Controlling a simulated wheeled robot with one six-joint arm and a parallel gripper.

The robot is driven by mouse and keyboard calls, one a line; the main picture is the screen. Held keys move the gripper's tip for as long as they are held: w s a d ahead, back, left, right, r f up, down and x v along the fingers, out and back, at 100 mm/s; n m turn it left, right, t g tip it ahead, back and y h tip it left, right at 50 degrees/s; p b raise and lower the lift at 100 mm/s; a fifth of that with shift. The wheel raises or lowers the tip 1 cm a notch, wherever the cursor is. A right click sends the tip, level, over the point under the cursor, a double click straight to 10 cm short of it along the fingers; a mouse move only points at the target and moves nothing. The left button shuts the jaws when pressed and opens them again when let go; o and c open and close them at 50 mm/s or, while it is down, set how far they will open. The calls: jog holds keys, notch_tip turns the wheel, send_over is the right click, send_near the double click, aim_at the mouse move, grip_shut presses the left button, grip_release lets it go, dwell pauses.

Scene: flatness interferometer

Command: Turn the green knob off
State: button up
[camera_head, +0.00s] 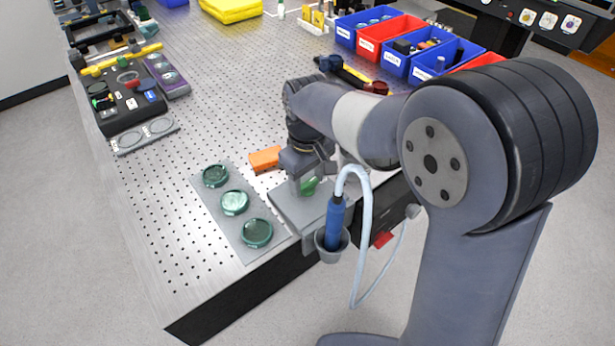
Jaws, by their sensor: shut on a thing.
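My gripper (307,188) points down over a flat grey plate (290,215) at the near edge of the table. It is shut on a green round piece (309,186), mostly hidden by the fingers. I cannot tell whether this piece is a knob or a disc like those nearby. A black box (118,98) at the far left carries small green, red and blue parts, with a green part (103,104) on its left side. These are too small to tell a knob's setting. My gripper is well apart from that box.
A grey holder (225,190) with three dark green discs lies left of my gripper. An orange block (265,159) lies close behind it. A blue-handled tool (334,222) stands in a grey cup (331,250) at the edge. The perforated tabletop (215,110) is open at mid-left. Bins (376,40) stand behind.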

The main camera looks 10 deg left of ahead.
jog(key=c, duration=0.3)
jog(key=shift+c, duration=0.2)
jog(key=shift+m, duration=0.3)
jog(key=o, duration=1)
